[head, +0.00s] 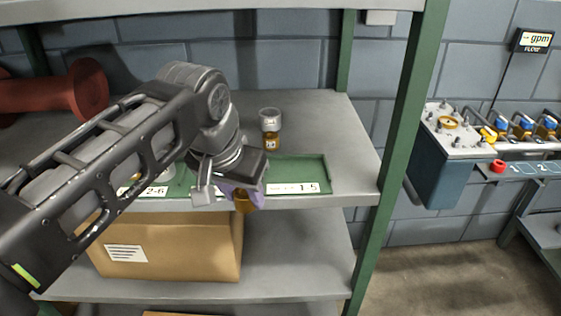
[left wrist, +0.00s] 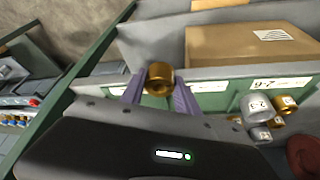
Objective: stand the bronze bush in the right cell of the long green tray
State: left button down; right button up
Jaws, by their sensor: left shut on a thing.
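My left gripper (head: 240,196) has purple fingers and is shut on the bronze bush (head: 245,204). In the left wrist view, the bush (left wrist: 159,77) is a short bronze ring between the two purple fingertips (left wrist: 159,88). In the head view, the bush overlaps the shelf's front edge, just left of the label 1-5. The long green tray (head: 300,173) lies along the front of the upper shelf. Its right part shows bare green floor; my arm and gripper hide much of the rest. My right gripper is in neither view.
A silver-capped bronze container (head: 270,130) stands behind the tray. Silver and bronze cylinders (left wrist: 258,107) show in the left wrist view. A cardboard box (head: 170,246) sits on the lower shelf. A green post (head: 402,125) rises at the right. A red spool-shaped part (head: 50,95) lies far left.

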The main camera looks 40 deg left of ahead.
pick_arm(q)
jog(key=p, duration=0.3)
send_over(278, 169)
jog(key=s, duration=0.1)
jog(key=shift+s+d, duration=0.1)
jog(key=shift+s, duration=0.1)
jog(key=shift+f, duration=1.75)
jog(key=shift+f, duration=0.15)
jog(key=c, duration=0.9)
grip_release()
